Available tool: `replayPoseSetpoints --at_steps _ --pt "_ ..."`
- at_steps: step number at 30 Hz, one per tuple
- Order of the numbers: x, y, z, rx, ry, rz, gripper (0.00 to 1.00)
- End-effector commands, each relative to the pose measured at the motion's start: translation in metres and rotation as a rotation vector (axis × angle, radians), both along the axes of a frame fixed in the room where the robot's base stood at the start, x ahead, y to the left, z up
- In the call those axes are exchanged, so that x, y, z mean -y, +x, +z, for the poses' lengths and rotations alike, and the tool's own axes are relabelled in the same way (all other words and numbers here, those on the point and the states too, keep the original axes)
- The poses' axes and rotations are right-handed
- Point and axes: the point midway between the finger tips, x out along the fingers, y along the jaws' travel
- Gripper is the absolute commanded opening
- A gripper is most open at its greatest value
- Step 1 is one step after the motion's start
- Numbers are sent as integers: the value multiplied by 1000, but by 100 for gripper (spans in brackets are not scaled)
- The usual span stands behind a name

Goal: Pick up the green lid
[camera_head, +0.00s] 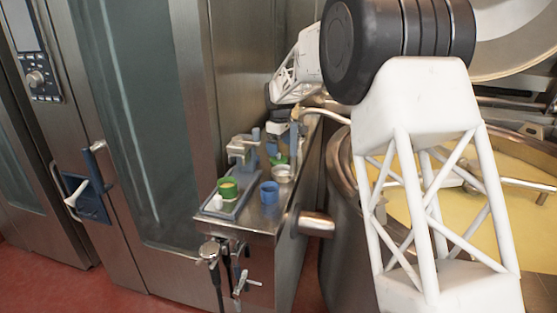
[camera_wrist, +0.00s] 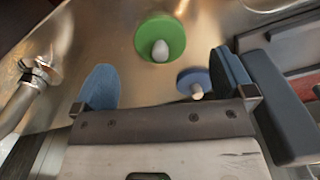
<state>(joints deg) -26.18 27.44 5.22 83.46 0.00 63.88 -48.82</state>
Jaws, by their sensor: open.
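The green lid (camera_wrist: 176,43) is a flat green disc with a pale knob, lying on the steel counter near the top centre of the wrist view. In the head view a bit of green (camera_head: 279,160) shows below my gripper, likely the same lid. My gripper (camera_wrist: 163,75) is open, with a blue finger at each side and nothing held between them. The lid lies ahead of the fingers, apart from them. A smaller blue lid (camera_wrist: 186,77) with a pale knob lies near the right finger. In the head view my gripper (camera_head: 273,139) is small and partly unclear.
A green container (camera_head: 229,187) stands on a tray (camera_head: 235,209) at the counter's near end. A blue cup (camera_head: 269,193) and a metal bowl (camera_head: 283,174) stand to its right. A metal tap-like fitting (camera_wrist: 38,72) is left in the wrist view. The kettle (camera_head: 343,220) borders the counter.

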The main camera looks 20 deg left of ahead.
Motion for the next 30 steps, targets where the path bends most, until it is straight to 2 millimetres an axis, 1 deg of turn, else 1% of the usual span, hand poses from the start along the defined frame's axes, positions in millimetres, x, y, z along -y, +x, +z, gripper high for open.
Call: replayPoseSetpoints --at_steps 9,13,17,30 --pt "-1 1 -34 -1 -1 0 100" --pt "-1 1 -44 0 0 0 100" --pt "-1 1 -47 0 0 0 100" --pt "-1 1 -47 0 0 0 100"
